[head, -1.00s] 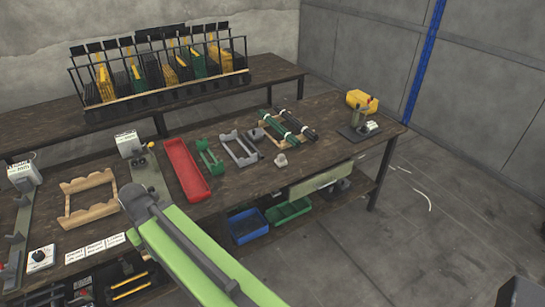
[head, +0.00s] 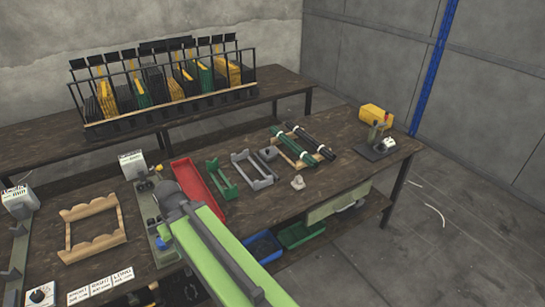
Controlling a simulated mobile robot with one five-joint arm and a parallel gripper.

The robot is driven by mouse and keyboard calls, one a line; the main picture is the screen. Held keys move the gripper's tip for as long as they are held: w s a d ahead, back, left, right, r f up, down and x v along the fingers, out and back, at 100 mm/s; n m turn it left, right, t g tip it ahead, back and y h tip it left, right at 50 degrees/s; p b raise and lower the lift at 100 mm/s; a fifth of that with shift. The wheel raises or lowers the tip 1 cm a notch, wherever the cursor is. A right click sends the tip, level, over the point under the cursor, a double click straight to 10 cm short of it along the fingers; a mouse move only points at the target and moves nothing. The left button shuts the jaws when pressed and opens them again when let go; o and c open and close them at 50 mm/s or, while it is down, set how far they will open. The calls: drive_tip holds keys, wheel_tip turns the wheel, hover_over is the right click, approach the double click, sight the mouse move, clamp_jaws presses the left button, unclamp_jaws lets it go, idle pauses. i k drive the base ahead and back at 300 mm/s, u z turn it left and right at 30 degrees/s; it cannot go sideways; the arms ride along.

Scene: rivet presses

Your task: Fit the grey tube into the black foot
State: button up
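My green arm reaches in from the bottom of the head view to a dark grey joint over the front of the workbench (head: 330,185). My gripper cannot be made out beyond that joint. A green tube (head: 294,145) and a black tube (head: 311,141), each with a pale band, lie side by side on a wooden rack (head: 290,152). No tube that is clearly grey can be told apart. No black foot can be picked out with certainty; a small device with a dark base (head: 376,151) stands at the bench's right end.
A red tray (head: 199,186), a green cradle (head: 221,180) and a grey cradle (head: 252,172) stand mid-bench. A wooden cradle (head: 92,230) is at left. A yellow object (head: 375,115) sits at the right end. A filled rack (head: 170,85) stands on the rear table.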

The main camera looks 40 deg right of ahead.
sight(380, 148)
drive_tip(key=z, duration=0.2)
drive_tip(key=i, duration=1.05)
